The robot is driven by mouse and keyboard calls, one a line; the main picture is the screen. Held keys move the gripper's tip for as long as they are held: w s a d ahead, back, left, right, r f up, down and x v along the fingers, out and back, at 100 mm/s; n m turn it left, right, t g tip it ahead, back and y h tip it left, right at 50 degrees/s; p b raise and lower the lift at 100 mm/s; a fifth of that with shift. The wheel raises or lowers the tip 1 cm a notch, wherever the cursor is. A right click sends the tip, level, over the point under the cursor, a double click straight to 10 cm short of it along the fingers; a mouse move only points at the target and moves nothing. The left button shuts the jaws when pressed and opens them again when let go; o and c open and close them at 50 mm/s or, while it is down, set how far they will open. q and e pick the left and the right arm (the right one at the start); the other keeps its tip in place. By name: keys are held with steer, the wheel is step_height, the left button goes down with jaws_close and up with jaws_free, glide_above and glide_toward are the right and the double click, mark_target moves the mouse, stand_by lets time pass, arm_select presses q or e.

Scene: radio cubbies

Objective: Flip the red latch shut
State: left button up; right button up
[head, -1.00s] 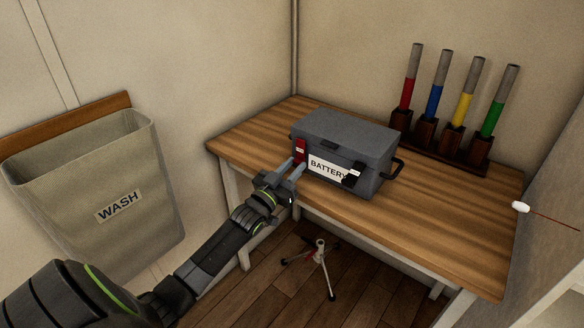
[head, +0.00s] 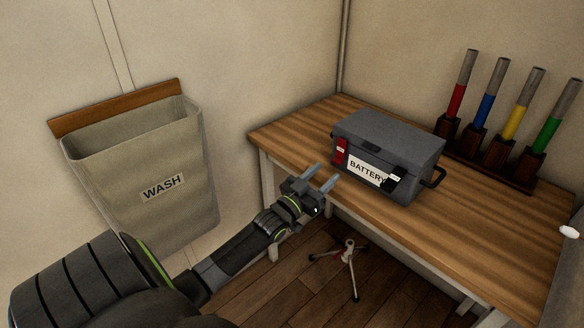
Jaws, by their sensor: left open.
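The red latch (head: 340,152) is on the left part of the front face of the grey battery box (head: 392,133). It stands upright and looks flat against the box, with a small light label on it. A black latch (head: 392,183) sits at the right of the white BATTERY label (head: 366,170). My left gripper (head: 326,177) is open and empty, in front of the table edge, below and to the left of the red latch and apart from it. My right gripper is not in view.
The box stands on a wooden table (head: 470,232). A rack (head: 495,165) with several coloured tubes is behind it. A canvas WASH bin (head: 140,170) hangs on the wall at left. A small tripod stand (head: 348,262) is on the floor under the table.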

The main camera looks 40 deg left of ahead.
arm_select(q)
steer(key=v, duration=1.3)
steer(key=shift+s+p, duration=0.2)
steer(key=shift+p, duration=0.2)
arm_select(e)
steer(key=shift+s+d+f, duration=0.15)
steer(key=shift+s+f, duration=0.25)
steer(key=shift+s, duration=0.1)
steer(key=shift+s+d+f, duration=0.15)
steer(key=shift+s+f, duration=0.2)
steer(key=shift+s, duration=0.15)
